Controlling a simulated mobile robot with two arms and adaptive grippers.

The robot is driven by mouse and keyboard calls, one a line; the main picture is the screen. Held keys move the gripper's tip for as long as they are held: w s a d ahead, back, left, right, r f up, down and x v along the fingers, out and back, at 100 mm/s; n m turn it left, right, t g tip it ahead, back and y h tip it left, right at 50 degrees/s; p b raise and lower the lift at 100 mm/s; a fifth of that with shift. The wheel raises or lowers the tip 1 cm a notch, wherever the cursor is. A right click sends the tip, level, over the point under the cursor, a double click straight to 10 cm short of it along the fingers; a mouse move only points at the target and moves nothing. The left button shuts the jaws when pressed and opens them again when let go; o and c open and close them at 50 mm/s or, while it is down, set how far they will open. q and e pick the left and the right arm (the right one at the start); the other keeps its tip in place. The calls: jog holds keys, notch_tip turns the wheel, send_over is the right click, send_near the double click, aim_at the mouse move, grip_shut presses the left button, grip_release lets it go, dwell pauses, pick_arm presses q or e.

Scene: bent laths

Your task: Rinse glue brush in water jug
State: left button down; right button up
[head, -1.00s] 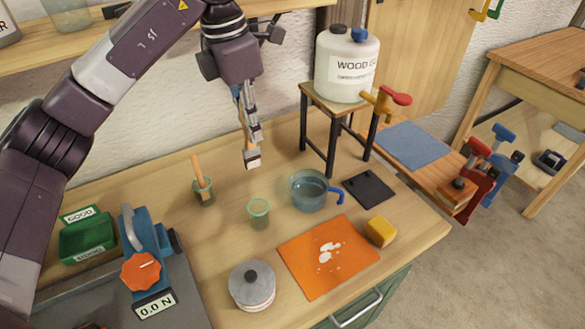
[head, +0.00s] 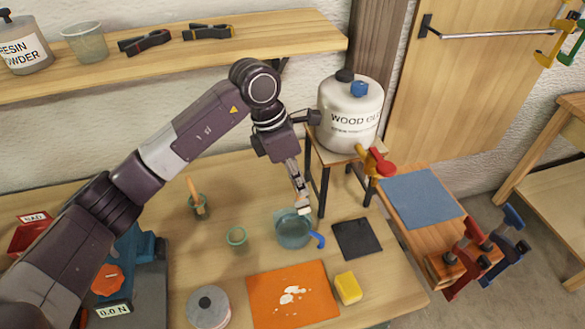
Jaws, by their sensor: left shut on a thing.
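My left gripper (head: 300,190) is shut on the glue brush (head: 305,210), which points down with its pale bristle end lowest. The clear water jug (head: 294,232), with bluish water and a blue handle, stands on the workbench. The bristle end shows at the jug's far rim, over its opening; I cannot tell whether it touches the water. My gripper is above the jug's back right part. My right gripper is not in view.
A wood glue tank (head: 349,118) on a stand is close right of my left gripper. A dark pad (head: 357,239), yellow sponge (head: 348,288), orange mat (head: 292,296), green cup (head: 236,238) and pot with a wooden-handled tool (head: 198,206) surround the jug.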

aim_at(303, 208)
pick_arm(q)
jog(key=shift+s+a+f+b, duration=0.1)
jog(key=shift+a+f+b, duration=0.25)
jog(key=shift+f, duration=0.9)
notch_tip(303, 208, down, 9)
jog(key=b, duration=0.7)
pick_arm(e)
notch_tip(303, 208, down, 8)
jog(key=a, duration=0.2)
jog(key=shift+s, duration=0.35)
pick_arm(q)
jog(key=shift+d, duration=0.1)
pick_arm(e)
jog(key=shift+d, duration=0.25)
pick_arm(q)
jog(key=shift+r, duration=0.1)
